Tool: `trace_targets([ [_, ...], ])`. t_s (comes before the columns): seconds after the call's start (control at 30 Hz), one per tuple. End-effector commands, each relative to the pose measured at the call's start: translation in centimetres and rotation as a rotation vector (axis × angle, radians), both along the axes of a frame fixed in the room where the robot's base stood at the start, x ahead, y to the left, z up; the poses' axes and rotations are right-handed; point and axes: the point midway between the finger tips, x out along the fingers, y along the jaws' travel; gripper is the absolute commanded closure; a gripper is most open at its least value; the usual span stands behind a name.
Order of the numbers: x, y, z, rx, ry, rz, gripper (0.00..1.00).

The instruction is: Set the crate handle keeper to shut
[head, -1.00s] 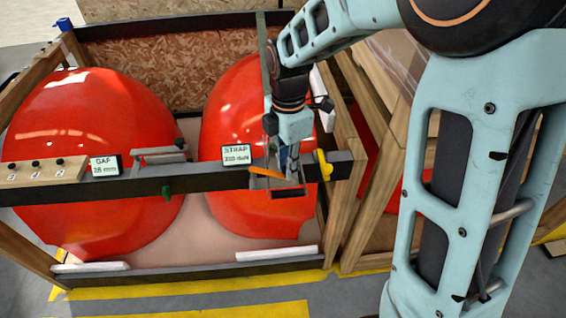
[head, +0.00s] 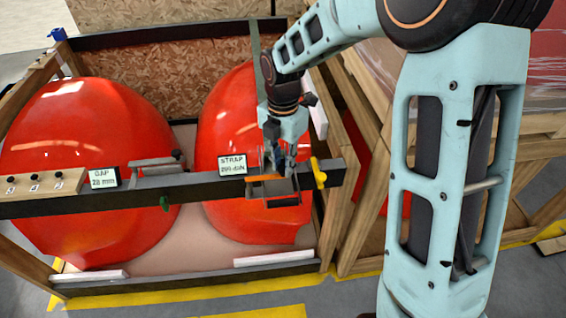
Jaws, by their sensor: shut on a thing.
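A dark rectangular handle frame (head: 283,203) is on the black crossbar (head: 215,187) at the front of the crate, with a thin orange strip (head: 263,178) beside it. My gripper (head: 284,170) points down there and is shut on the frame's upper part; its fingertips partly hide the contact. A yellow knob-like piece (head: 319,173) sits on the bar just right of the gripper, apart from it. Which of these small parts is the keeper, and its setting, I cannot tell.
Two red nosecones (head: 90,170) fill the crate behind the bar. A strap display (head: 232,164), a gap display (head: 103,179), a grey handle (head: 157,164) and a green tab (head: 164,203) are on the bar. A wooden post (head: 345,215) stands close at right.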

Motion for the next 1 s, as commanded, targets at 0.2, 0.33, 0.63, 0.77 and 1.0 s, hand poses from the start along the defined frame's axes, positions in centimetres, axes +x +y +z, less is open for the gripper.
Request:
trace_targets([
  [0.2,0.2,0.1,0.1,0.002,-0.006,0.003,1.00],
  [0.33,0.2,0.1,0.1,0.001,-0.006,0.002,0.66],
  [0.63,0.1,0.0,0.1,0.001,-0.003,0.001,0.63],
  [0.77,0.2,0.1,1.0,0.001,-0.007,0.000,0.63],
  [1.0,0.2,0.1,5.7,0.002,-0.009,0.000,0.63],
])
